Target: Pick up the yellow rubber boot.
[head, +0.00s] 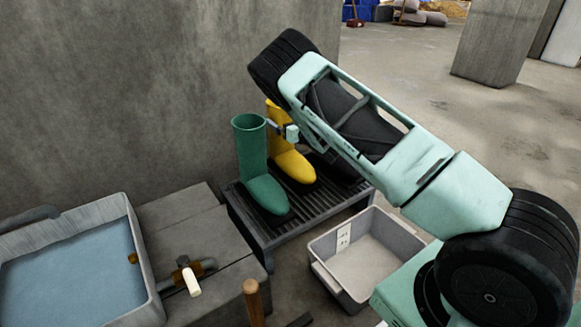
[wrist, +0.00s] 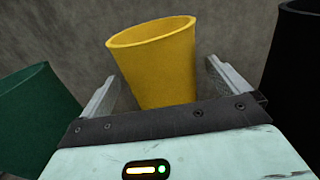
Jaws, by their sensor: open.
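The yellow rubber boot (head: 293,166) stands upright on a dark slatted rack (head: 257,228), right of a green boot (head: 263,190). My arm hides part of its shaft in the head view. In the wrist view the yellow boot's shaft (wrist: 158,65) rises between the two fingers of my gripper (wrist: 161,85), with its round top rim beyond them. My gripper is open, one finger on each side of the shaft. A gap shows between the shaft and the right finger. The left finger is close to the shaft, and I cannot tell if it touches.
The green boot (wrist: 38,115) is close on the left in the wrist view, and a black one (wrist: 292,75) is on the right. A concrete wall (head: 150,90) stands behind the rack. An empty grey bin (head: 365,265) and a water basin (head: 70,265) are in front.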

